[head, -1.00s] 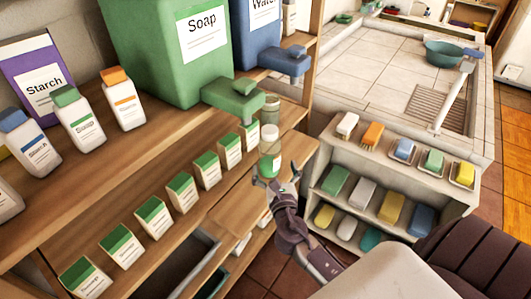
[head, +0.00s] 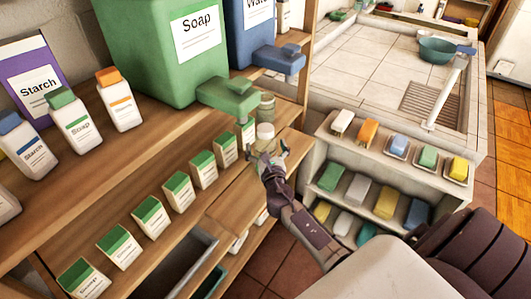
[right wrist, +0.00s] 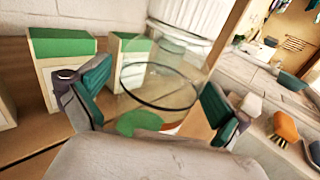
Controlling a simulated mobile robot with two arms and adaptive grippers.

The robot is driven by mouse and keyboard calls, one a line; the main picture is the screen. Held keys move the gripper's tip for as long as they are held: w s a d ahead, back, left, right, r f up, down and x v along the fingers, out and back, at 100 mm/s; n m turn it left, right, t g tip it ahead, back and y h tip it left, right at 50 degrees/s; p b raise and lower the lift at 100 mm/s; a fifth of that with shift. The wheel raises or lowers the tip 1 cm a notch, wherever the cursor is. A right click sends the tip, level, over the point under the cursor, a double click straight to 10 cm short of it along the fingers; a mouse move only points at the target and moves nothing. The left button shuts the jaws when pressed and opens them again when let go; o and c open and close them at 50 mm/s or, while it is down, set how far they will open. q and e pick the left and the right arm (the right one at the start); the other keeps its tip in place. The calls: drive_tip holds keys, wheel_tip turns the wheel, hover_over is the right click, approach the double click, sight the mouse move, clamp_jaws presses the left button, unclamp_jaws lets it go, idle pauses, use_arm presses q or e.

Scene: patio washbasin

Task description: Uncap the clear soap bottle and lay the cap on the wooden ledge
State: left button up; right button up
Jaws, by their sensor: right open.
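The clear soap bottle with a pale cap (head: 265,131) stands upright near the right end of the wooden ledge (head: 222,208). My right gripper (head: 268,157) is open, low around the bottle's body, and covers its lower part in the head view. In the right wrist view the clear bottle (right wrist: 158,98) shows as a see-through body with a dark ring and a green patch. It lies between the two spread green-padded fingers of the right gripper (right wrist: 158,100). I cannot tell whether a finger touches it. My left gripper is not in view.
A green soap dispenser (head: 228,96) juts out just left of the bottle, with a greenish jar (head: 266,106) behind. Several green-topped boxes (head: 178,189) line the ledge to the left. A sponge shelf (head: 312,160) stands at right.

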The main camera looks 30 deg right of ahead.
sight(270, 138)
drive_tip(key=c, duration=1.4)
drive_tip(key=shift+r+p, duration=0.35)
drive_tip(key=shift+r, duration=0.2)
drive_tip(key=r, duration=0.1)
drive_tip(key=r+p, duration=0.1)
drive_tip(key=r, duration=0.1)
drive_tip(key=shift+s+d+r+p, duration=0.3)
drive_tip(key=shift+d+r+p, duration=0.05)
drive_tip(key=shift+r+p, duration=0.05)
drive_tip(key=s+d+r, duration=0.4)
drive_tip(key=s, duration=0.1)
drive_tip(key=s+d+r+p, duration=0.1)
drive_tip(key=s+d+r, duration=0.1)
drive_tip(key=s+d, duration=0.1)
drive_tip(key=o, duration=0.7)
drive_tip(key=c, duration=1.1)
drive_tip(key=shift+o, duration=0.2)
